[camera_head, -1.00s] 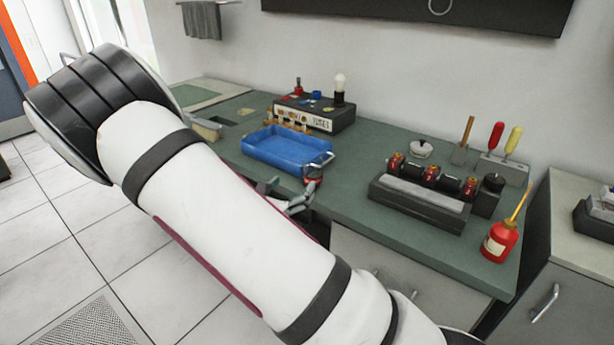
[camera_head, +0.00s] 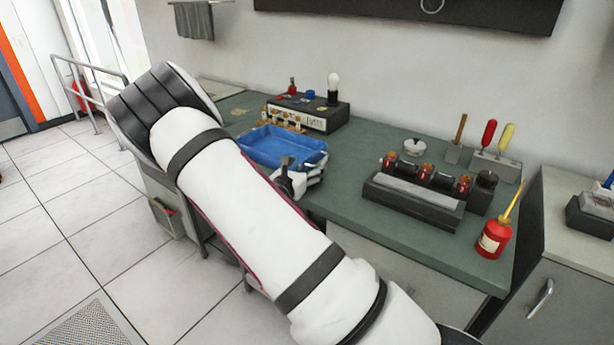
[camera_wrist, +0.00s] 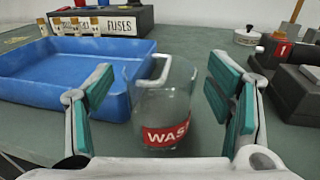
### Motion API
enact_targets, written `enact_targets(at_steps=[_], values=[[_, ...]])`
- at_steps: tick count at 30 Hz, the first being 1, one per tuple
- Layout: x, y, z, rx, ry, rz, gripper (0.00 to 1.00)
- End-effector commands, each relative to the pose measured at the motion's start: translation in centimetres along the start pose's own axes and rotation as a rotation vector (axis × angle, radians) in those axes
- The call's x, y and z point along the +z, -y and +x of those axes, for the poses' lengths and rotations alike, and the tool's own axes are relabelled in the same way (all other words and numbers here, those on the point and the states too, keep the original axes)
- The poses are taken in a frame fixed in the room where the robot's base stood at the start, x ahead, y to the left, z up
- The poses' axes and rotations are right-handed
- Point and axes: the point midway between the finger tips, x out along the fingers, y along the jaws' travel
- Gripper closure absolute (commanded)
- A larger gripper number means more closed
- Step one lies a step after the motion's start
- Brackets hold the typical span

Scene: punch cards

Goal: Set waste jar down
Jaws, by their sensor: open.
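The waste jar (camera_wrist: 165,108) is clear glass with a red label reading "WAS" and a pale handle. It stands upright on the green worktop beside the right end of the blue tray. My gripper (camera_wrist: 160,85) is open, with one teal-padded finger on each side of the jar and a visible gap at both. In the head view my gripper (camera_head: 290,182) is at the worktop's front edge by the tray's right end, and it largely hides the jar there.
The blue tray (camera_wrist: 60,90) lies close on the left. A fuses box (camera_head: 308,112) stands behind it. A dark rack with red-topped parts (camera_head: 415,195) and a red oil can (camera_head: 494,238) stand to the right.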

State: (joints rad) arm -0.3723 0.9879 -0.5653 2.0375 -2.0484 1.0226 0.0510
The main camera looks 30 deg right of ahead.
Motion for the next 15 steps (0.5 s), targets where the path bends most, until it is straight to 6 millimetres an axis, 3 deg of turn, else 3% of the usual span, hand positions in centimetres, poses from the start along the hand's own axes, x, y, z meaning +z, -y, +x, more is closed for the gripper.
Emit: enact_targets(at_steps=[10,15], values=[[-0.01,0.01,0.74,0.000,0.000,0.000,0.29],[-0.01,0.02,0.73,0.000,0.000,0.000,0.67]])
